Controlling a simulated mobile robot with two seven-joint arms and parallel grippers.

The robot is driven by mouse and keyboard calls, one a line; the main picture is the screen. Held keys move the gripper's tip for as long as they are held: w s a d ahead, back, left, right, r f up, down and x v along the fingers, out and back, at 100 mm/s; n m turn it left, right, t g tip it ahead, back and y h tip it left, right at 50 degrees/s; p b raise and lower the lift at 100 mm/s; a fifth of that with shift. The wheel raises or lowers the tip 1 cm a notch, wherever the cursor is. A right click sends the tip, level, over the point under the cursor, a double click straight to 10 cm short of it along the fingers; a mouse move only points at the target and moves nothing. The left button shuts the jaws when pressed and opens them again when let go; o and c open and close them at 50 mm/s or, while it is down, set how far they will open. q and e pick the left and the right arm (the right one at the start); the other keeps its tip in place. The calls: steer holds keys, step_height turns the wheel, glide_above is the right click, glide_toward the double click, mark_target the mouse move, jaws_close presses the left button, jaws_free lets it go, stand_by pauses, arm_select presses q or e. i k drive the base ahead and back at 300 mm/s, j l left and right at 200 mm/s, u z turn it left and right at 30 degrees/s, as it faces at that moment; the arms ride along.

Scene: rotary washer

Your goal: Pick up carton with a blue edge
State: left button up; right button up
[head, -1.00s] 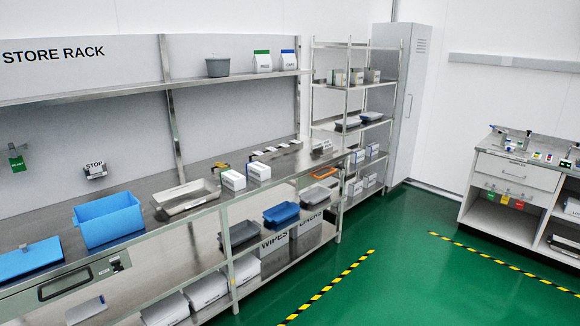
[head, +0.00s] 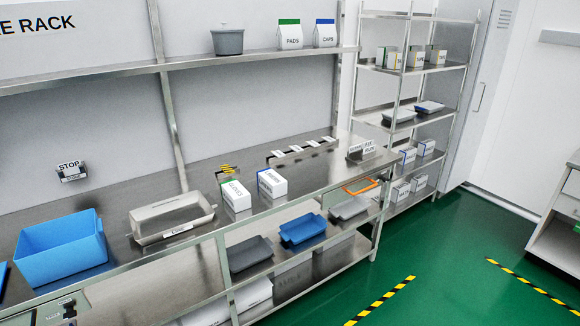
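A white carton with a blue edge (head: 272,184) stands on the steel bench, right of a similar white carton with a green edge (head: 236,196). Both have dark lettering on the front that I cannot read with certainty. More small white cartons with bluish edges (head: 407,157) stand on a lower shelf of the rack at the back right. Neither of my grippers shows in the head view.
On the bench (head: 205,242) are a blue bin (head: 62,247), a grey tray (head: 172,217) and a label rail (head: 301,149). Blue and grey trays sit on the shelf below. A pot and two bags stand on the upper shelf.

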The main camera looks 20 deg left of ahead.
mark_target(276, 186)
steer(key=i+u, duration=0.35)
steer(key=i+l+u, duration=0.55)
steer(key=i+u, duration=0.15)
steer(key=i+l+u, duration=0.2)
steer(key=u, duration=0.15)
steer(key=i+l+u, duration=0.2)
steer(key=u, duration=0.2)
steer(key=i+l+u, duration=0.1)
steer(key=l+u, duration=0.25)
